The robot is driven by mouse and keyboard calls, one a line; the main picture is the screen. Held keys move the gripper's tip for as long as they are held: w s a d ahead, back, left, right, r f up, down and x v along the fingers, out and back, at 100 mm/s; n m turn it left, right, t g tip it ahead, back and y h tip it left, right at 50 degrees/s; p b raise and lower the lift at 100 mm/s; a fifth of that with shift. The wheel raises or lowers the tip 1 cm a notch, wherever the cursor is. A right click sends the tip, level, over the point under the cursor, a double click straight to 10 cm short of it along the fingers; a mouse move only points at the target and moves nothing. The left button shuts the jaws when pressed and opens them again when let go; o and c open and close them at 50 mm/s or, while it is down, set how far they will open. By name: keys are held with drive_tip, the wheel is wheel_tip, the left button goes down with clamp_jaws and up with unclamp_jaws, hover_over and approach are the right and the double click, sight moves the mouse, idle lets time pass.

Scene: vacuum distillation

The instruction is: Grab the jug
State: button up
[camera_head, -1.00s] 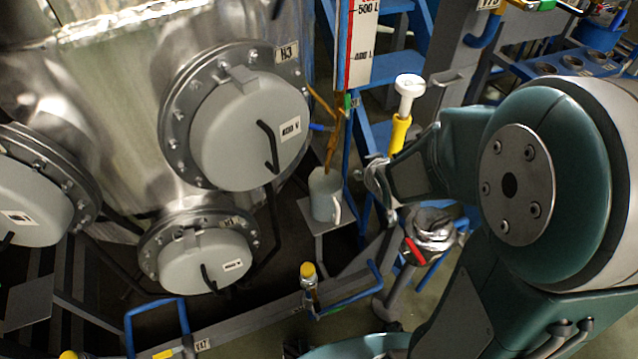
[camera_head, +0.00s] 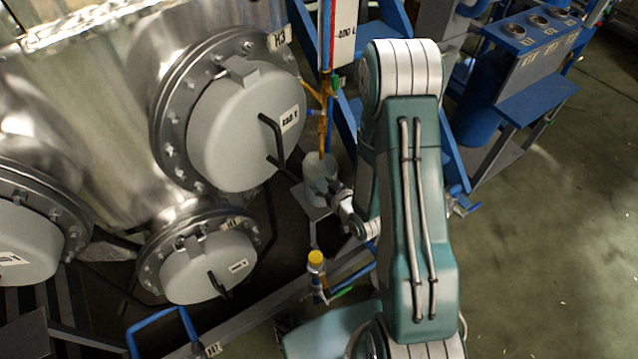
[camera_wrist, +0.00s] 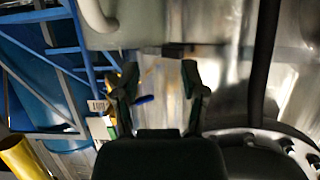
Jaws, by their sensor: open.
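The jug (camera_head: 318,169) is a pale grey-white vessel on a small grey stand beside the big metal tank, under an orange-brown pipe. My gripper (camera_head: 338,196) is at its lower right, close to it in the head view, and covers part of it. In the wrist view a pale rounded body with a curved handle, which looks like the jug (camera_wrist: 150,22), fills the top middle. My gripper (camera_wrist: 158,78) is open there, its two dark fingers apart, with no jug wall clearly between them. I cannot tell whether a finger touches the jug.
The steel tank with round grey hatches (camera_head: 246,125) stands close on the left. The stand (camera_head: 314,210) is small. A yellow-capped valve (camera_head: 316,260) and a blue-handled pipe are below. Blue steps (camera_head: 395,15) rise behind my arm. Open floor (camera_head: 560,230) lies to the right.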

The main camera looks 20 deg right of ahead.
sight(303, 169)
drive_tip(key=x, duration=0.9)
drive_tip(key=shift+s+f, duration=0.1)
clamp_jaws()
